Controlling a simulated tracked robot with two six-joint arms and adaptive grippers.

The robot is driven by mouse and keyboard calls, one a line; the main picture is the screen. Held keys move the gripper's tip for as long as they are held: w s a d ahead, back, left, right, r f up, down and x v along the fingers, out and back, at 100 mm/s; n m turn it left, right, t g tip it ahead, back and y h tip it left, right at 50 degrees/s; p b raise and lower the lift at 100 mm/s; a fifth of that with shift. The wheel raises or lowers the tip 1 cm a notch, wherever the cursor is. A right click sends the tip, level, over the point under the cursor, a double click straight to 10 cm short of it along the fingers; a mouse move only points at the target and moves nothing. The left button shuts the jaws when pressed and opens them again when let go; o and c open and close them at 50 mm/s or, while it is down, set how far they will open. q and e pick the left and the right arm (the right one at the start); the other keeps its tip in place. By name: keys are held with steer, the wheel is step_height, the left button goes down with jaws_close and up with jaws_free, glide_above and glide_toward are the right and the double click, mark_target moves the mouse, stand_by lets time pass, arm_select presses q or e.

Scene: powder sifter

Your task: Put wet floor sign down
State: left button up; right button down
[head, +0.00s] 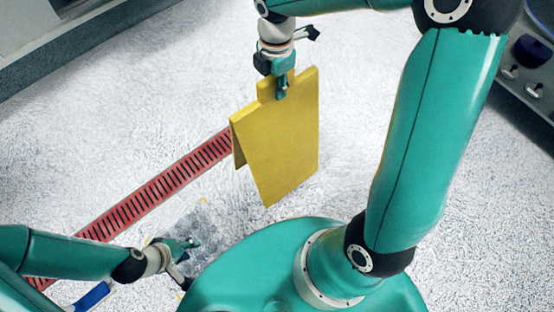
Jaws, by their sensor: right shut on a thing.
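The yellow wet floor sign (285,140) is upright in the middle of the head view, its two panels spread apart at the bottom. My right gripper (282,90) is shut on the tab at its top. I cannot tell whether its lower edges touch the floor. My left gripper (188,262) is low at the left, with its fingers apart and nothing between them.
A red slotted drain grate (150,192) runs diagonally across the speckled white floor and passes behind the sign. A dark grey patch (205,230) with small yellow bits lies near my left gripper. Equipment (530,80) stands at the right edge.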

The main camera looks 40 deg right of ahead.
mark_target(277, 106)
steer(key=shift+f, duration=0.3)
step_height(277, 106, down, 19)
steer(key=b, duration=0.6)
steer(key=shift+f, duration=0.15)
steer(key=c, duration=1)
jaws_free()
steer(key=shift+s, duration=0.1)
step_height(277, 106, up, 12)
steer(key=p, duration=0.3)
steer(key=shift+p, duration=0.4)
